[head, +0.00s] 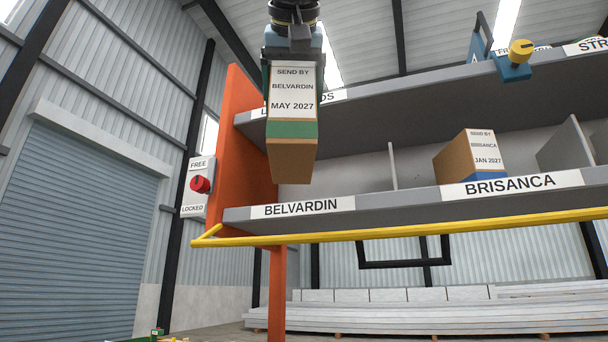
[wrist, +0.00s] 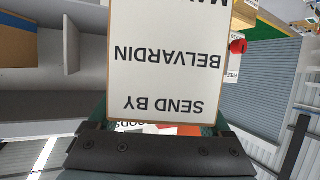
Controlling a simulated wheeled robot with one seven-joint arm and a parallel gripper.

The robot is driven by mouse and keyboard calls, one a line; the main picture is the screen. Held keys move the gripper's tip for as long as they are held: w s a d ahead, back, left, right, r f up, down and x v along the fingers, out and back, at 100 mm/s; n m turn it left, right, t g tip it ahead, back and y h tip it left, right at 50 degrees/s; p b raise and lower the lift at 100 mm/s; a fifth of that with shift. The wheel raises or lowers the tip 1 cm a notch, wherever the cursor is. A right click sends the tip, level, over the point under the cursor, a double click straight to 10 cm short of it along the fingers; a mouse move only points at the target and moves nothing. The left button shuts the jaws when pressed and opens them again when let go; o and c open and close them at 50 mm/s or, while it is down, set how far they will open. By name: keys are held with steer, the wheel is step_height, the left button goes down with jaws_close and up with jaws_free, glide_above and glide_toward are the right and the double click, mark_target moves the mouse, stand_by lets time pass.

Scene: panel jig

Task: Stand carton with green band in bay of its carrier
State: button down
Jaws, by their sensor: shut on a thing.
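The carton with the green band (head: 292,130) hangs upright in my gripper (head: 292,62), in front of the shelf rack. Its white label reads SEND BY BELVARDIN MAY 2027. In the wrist view its label (wrist: 200,55) fills the middle, upside down. My gripper is shut on the carton's upper part. The bay labelled BELVARDIN (head: 290,207) is on the lower shelf at the left, between the orange end panel (head: 247,150) and a thin divider (head: 392,165). The visible part of that bay is empty; the carton hides some of it.
A carton with a blue band (head: 470,155) stands in the BRISANCA bay (head: 510,185). A yellow rail (head: 420,229) runs along the front below the lower shelf. A red knob (head: 200,184) sits on a FREE/LOCKED plate at the left. The upper shelf (head: 400,95) overhangs the bays.

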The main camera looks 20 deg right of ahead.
steer(key=w+d+p, duration=0.4)
steer(key=w, duration=0.8)
steer(key=w+d+p, duration=0.5)
steer(key=w, duration=0.8)
steer(key=shift+d+f, duration=0.2)
jaws_free()
steer(key=shift+w, duration=0.15)
steer(key=b+v, duration=0.3)
steer(key=v, duration=0.9)
steer(key=shift+b, duration=0.3)
steer(key=shift+a+f, duration=0.1)
steer(key=shift+f, duration=0.05)
